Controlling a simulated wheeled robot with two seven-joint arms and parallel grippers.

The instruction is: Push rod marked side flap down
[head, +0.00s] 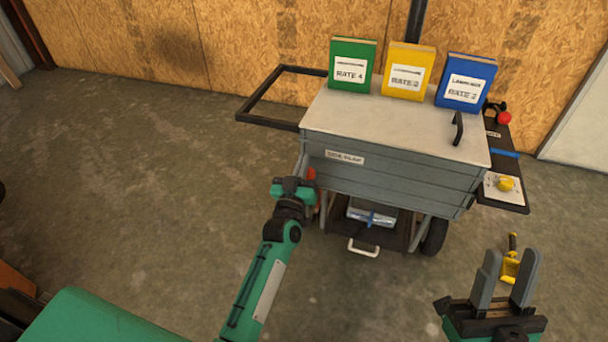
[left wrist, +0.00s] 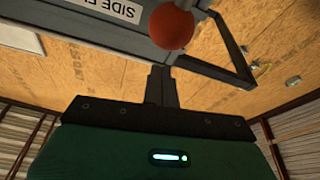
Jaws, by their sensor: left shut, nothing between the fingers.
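The cart's grey side panel (head: 400,178) carries a white label (head: 344,157), too small to read fully in the head view. In the left wrist view a label (left wrist: 107,8) reads "SIDE FL…", cut off by the frame edge. A red ball knob (left wrist: 172,27) shows beside that panel; a red part (head: 312,174) shows by the gripper in the head view. The rod itself is mostly hidden. My left gripper (head: 296,185) is at the panel's left end; its shut, empty fingers (left wrist: 162,85) are close to the knob; contact is unclear. My right gripper (head: 507,275) is open and empty.
Green (head: 352,65), yellow (head: 408,70) and blue boxes (head: 465,82) stand on the cart top (head: 390,125). A black handle frame (head: 270,115) juts left. A control board (head: 505,170) is at right. Floor at left is clear.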

